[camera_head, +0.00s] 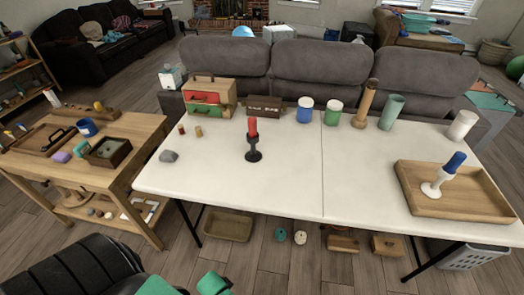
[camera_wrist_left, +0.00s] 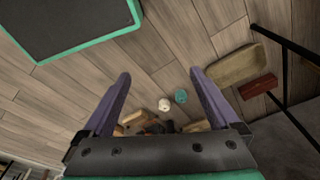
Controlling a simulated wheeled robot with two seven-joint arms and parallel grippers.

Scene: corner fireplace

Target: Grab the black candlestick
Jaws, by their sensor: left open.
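The black candlestick (camera_head: 254,155) stands upright on the white folding table (camera_head: 290,194), left of its middle seam, and holds a red candle (camera_head: 252,127). My right gripper is not in view.
A wooden drawer box (camera_head: 228,88), blue jar (camera_head: 305,110), green jar (camera_head: 333,113) and wooden pepper mill (camera_head: 366,103) line the table's back. A grey stone (camera_head: 168,156) lies front left. A wooden side table (camera_head: 110,178) stands left. The tabletop before the candlestick is clear.

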